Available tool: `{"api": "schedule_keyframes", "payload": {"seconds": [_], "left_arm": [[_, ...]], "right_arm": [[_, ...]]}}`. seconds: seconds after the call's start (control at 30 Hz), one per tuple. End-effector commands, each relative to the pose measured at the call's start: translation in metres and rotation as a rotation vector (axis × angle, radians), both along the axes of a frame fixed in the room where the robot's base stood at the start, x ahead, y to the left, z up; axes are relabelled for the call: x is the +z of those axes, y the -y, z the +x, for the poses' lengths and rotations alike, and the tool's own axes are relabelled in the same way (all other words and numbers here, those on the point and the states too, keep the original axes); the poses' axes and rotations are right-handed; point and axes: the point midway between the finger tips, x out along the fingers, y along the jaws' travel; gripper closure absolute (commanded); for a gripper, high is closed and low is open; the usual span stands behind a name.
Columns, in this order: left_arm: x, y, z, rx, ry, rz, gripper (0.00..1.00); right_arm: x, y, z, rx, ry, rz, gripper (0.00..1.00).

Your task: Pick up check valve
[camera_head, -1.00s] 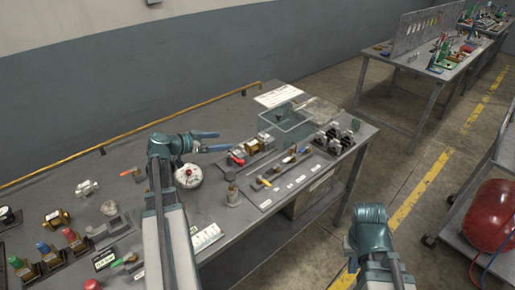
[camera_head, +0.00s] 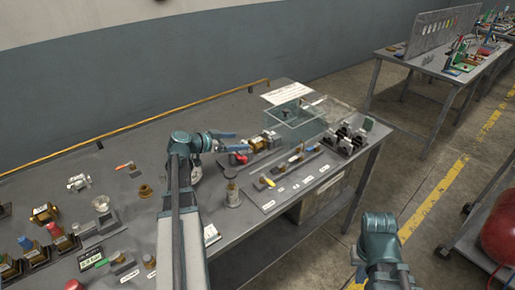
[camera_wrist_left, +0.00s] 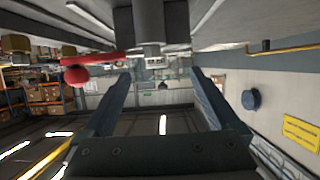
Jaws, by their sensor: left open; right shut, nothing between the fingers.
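I cannot tell for certain which part is the check valve. Candidates on the grey table are a silver fitting (camera_head: 78,182) and a brass valve body (camera_head: 45,214) at the left, and a brass fitting (camera_head: 271,138) beside the clear box. My left gripper (camera_head: 224,143) is above the table, just left of a red-handled part (camera_head: 241,158). Its fingers are apart; in the left wrist view the gap between them (camera_wrist_left: 163,95) is empty. My right gripper (camera_head: 380,235) is off the table's front edge at the lower right, its fingertips hidden.
A clear box (camera_head: 293,124) and a labelled board (camera_head: 285,192) with several parts stand at the table's right. Several colour-capped valves (camera_head: 56,233) stand at the front left. A second table (camera_head: 440,68) and a red tank (camera_head: 502,232) are further right.

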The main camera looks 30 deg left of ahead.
Motion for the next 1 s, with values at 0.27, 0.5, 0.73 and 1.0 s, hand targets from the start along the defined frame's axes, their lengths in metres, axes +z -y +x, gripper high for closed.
{"api": "schedule_keyframes", "payload": {"seconds": [0.27, 0.5, 0.73, 1.0], "left_arm": [[-0.018, 0.014, 0.036, 0.000, -0.001, 0.000, 0.05], [-0.018, 0.016, 0.040, 0.001, 0.000, 0.000, 0.05], [-0.027, 0.023, 0.052, -0.001, 0.000, 0.000, 0.05], [-0.040, 0.037, 0.082, 0.000, 0.000, 0.000, 0.05]], "right_arm": [[-0.018, 0.000, 0.000, 0.000, 0.000, 0.000, 1.00], [-0.018, 0.000, 0.000, 0.000, 0.000, 0.000, 1.00], [-0.027, 0.000, 0.000, 0.000, 0.000, 0.000, 1.00], [-0.040, 0.000, 0.000, 0.001, 0.000, 0.000, 1.00]]}}
